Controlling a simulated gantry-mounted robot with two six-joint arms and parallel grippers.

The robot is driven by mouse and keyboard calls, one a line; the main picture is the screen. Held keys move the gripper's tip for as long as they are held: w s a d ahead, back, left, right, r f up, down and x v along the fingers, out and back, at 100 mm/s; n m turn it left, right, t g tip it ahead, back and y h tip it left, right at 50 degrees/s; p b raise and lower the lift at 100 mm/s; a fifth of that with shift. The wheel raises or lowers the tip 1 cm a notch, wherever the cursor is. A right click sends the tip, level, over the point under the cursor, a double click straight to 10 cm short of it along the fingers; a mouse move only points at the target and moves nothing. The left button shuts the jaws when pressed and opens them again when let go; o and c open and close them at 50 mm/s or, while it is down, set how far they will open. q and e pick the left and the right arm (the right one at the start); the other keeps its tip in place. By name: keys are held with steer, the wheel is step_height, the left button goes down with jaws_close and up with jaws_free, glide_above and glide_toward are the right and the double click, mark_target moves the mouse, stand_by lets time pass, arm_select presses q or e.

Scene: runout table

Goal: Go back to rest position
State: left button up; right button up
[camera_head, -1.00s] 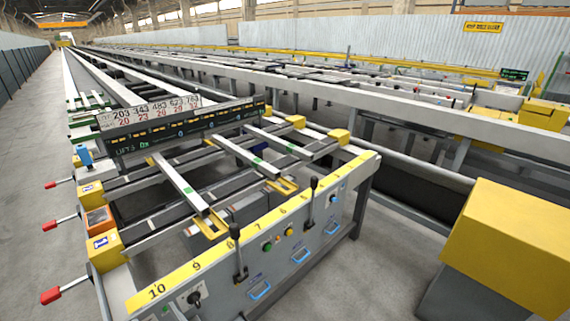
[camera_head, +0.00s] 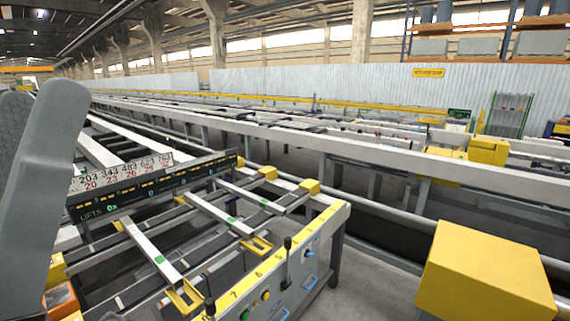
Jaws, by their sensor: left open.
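My left gripper (camera_head: 38,115) shows as large grey parts at the left edge, close to the camera. It is open, and I see nothing between its fingers. It stands in front of the left side of the runout table and hides part of it. The runout table has a yellow numbered front edge (camera_head: 285,255), with pale bars (camera_head: 150,252) across its frame. A dark display board (camera_head: 150,187) with lit signs and a number strip stands across it. My right gripper is not in view.
A large yellow block (camera_head: 485,270) stands at the front right. A black-knobbed lever (camera_head: 288,243) rises from the table's front panel. Long grey rails (camera_head: 350,150) run behind it. Grey floor (camera_head: 375,285) is bare between the table and the yellow block.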

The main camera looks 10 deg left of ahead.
arm_select(q)
steer(key=w+f+g+y, duration=0.2)
steer(key=w+f+y, duration=0.1)
steer(key=w, duration=0.1)
step_height(320, 180, up, 38)
steer(key=p, duration=3.8)
steer(key=shift+a+m+h, duration=0.25)
steer(key=shift+m+h, duration=0.15)
steer(key=shift+s, duration=0.1)
